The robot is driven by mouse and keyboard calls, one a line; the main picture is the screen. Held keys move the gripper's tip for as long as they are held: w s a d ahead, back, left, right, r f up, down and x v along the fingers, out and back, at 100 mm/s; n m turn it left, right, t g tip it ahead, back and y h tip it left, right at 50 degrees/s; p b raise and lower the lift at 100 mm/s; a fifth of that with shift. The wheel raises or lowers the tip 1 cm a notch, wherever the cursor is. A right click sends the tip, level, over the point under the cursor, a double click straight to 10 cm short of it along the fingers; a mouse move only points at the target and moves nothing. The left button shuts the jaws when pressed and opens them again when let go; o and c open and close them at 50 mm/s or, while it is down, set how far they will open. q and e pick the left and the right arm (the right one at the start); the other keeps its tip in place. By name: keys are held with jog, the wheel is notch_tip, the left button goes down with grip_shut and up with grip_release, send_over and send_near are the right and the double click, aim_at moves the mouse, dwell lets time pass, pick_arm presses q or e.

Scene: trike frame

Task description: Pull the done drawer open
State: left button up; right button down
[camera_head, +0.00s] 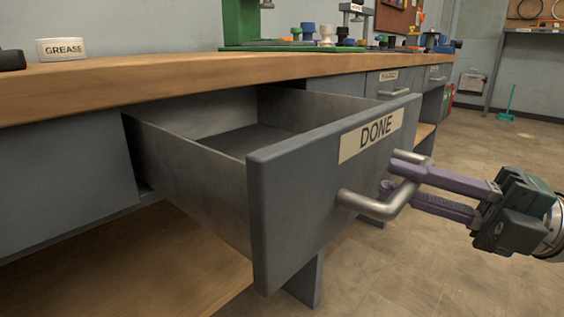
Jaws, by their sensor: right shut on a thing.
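The done drawer (300,190) is a grey metal drawer with a white "DONE" label (371,134) on its front. It stands well out of the bench, and its inside looks empty where it shows. A round metal bar handle (372,207) sticks out from its front. My right gripper (402,186) comes in from the right, with its purple fingers shut on the handle, one on the upper side and one on the lower. My left gripper is not in view.
The wooden bench top (200,80) runs above the drawer and holds a grease tin (61,50), a green stand (241,22) and several small coloured parts. Other closed drawers (392,84) sit further along. A lower wooden shelf (150,262) lies below. The floor at right is open.

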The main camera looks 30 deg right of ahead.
jog(key=shift+s+d, duration=0.2)
jog(key=shift+s, duration=0.25)
jog(key=c, duration=0.8)
grip_release()
jog(key=v, duration=0.9)
jog(key=shift+s+d, duration=0.25)
jog(key=shift+d, duration=0.05)
jog(key=shift+f, duration=0.1)
